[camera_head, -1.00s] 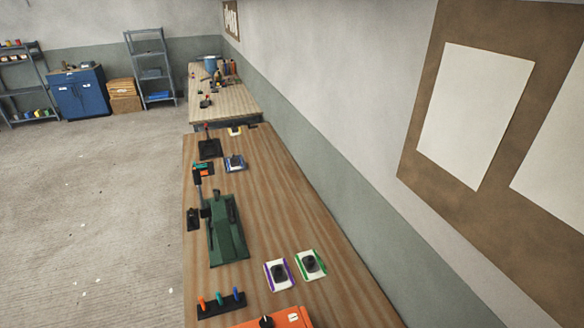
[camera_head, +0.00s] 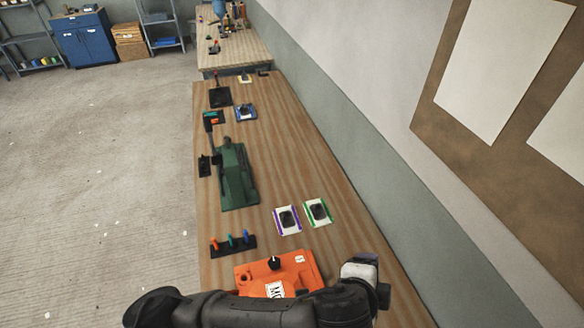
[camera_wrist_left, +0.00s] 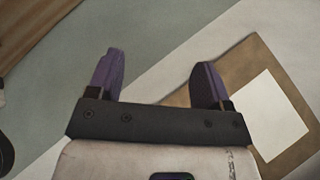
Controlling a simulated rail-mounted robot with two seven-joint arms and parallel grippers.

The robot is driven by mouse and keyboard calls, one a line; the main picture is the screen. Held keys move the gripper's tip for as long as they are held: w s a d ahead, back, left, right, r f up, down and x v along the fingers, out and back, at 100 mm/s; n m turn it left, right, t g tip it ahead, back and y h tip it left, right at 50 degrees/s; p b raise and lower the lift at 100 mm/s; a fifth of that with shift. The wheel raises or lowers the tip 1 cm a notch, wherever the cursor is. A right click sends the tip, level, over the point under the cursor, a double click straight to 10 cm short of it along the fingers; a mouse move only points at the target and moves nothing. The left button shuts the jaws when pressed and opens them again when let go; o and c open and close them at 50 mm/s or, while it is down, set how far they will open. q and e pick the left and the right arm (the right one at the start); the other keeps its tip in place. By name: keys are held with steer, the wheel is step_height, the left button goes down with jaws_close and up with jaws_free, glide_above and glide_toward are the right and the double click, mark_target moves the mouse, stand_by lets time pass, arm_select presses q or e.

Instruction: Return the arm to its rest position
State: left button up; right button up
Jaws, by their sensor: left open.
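My left arm crosses the bottom of the head view from the left, over the near end of the wooden bench. The wall and a brown board (camera_wrist_left: 285,80) show beyond the fingers. My right gripper is in neither view.
The orange box (camera_head: 262,270) is partly hidden behind my arm. A rack with coloured pegs (camera_head: 233,243), two pads with dark centres (camera_head: 287,219) (camera_head: 317,212) and a green fixture (camera_head: 234,175) stand on the bench (camera_head: 290,160). The wall (camera_head: 330,130) runs along the right.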

arm_select(q)
steer(key=w+a+r+n+t+h+p, duration=0.1)
steer(key=w+a+r+n+t+p, duration=0.1)
steer(key=a+r+n, duration=0.5)
steer(key=a+n+t+y+p, duration=0.25)
steer(key=a+n, duration=0.45)
steer(key=a, duration=1)
steer(key=s+a+f+n+g+y+p, duration=0.3)
steer(key=s+a+f+n+g+y, duration=0.1)
steer(key=s+a+f, duration=0.6)
steer(key=s+a+f+g+p, duration=0.2)
steer(key=s+f+g, duration=0.2)
steer(key=s+f, duration=0.4)
steer(key=s, duration=0.4)
steer(key=shift+s+f, duration=0.2)
steer(key=shift+f, duration=0.15)
steer(key=shift+g, duration=0.25)
